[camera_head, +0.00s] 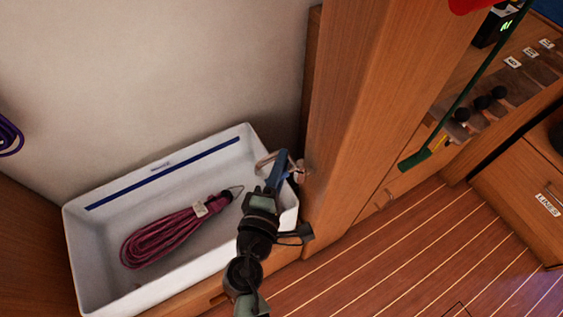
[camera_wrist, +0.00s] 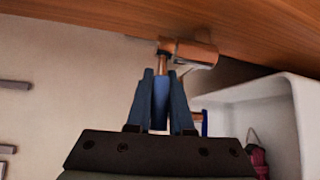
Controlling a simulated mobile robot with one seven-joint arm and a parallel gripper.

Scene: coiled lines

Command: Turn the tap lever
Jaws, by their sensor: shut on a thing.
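The tap (camera_head: 299,171) is a small metal fitting on the side of the wooden post, above the right end of the white basin. In the wrist view the tap body (camera_wrist: 192,52) is at the top, with a thin stem leading down to its blue lever (camera_wrist: 161,100). My gripper (camera_wrist: 162,78) has its two dark blue fingers on either side of the lever, shut on it. In the head view my gripper (camera_head: 277,170) reaches up to the tap from below, and its fingers and the lever are hard to tell apart.
The white basin (camera_head: 80,222), with a blue stripe, holds a coiled magenta line (camera_head: 165,235). The wooden post (camera_head: 350,110) stands close right of my gripper. A green-ended rod (camera_head: 415,160) leans farther right. The plank floor (camera_head: 400,260) at lower right is mostly clear.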

